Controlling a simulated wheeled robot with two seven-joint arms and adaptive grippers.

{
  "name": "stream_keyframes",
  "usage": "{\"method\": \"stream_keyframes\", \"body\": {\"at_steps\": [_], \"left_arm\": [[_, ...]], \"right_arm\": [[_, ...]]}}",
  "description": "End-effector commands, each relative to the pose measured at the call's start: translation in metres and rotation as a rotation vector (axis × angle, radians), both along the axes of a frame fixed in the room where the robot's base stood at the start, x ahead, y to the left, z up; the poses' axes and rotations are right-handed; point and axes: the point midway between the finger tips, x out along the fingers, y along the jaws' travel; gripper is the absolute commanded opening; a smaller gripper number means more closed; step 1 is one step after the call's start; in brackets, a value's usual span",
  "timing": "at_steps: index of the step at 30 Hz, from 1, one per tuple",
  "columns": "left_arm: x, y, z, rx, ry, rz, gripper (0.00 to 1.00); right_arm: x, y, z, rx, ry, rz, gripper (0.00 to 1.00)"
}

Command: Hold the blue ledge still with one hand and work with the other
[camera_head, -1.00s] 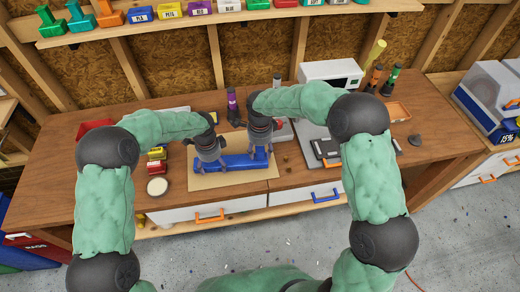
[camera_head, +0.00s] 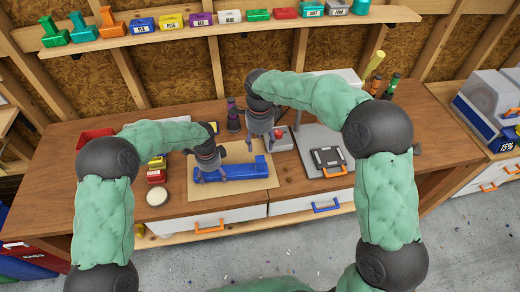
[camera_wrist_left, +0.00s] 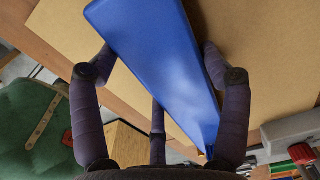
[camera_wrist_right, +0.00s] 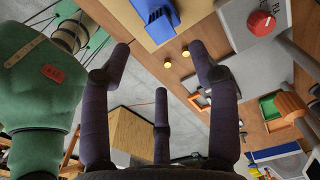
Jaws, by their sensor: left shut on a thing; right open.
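The blue ledge (camera_head: 240,171) lies on a tan board (camera_head: 232,188) on the workbench. My left gripper (camera_head: 211,176) is around its left part; in the left wrist view the ledge (camera_wrist_left: 160,55) runs between the fingers. The left fingers (camera_wrist_left: 160,80) are shut on it. My right gripper (camera_head: 262,147) is open and empty, above and behind the ledge's right end. In the right wrist view, nothing is between the right fingers (camera_wrist_right: 160,75). The ledge's end (camera_wrist_right: 158,14) shows dark slots at the top there.
Two small brass-coloured pieces (camera_wrist_right: 176,58) lie beside the board. A grey device with a red knob (camera_wrist_right: 262,22) stands right of it. A dark purple bottle (camera_head: 233,115) stands behind. A round white-topped tin (camera_head: 157,196) is at left, a black-and-orange case (camera_head: 328,160) at right.

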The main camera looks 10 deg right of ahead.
Motion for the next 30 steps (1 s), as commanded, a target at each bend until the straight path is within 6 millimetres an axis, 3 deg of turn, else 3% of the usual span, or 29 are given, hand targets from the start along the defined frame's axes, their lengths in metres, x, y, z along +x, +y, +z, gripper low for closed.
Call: {"method": "stream_keyframes", "body": {"at_steps": [4, 13, 30], "left_arm": [[0.000, 0.000, 0.000, 0.000, 0.001, 0.000, 0.33], [0.000, 0.000, 0.000, 0.000, 0.001, 0.000, 0.33], [0.000, 0.000, 0.000, 0.000, 0.001, 0.000, 0.33]], "right_arm": [[0.000, 0.000, 0.011, 0.000, 0.000, 0.000, 0.61], [0.000, 0.000, 0.001, 0.000, 0.001, 0.000, 0.61], [-0.001, 0.000, -0.069, -0.001, 0.004, -0.001, 0.61]]}}
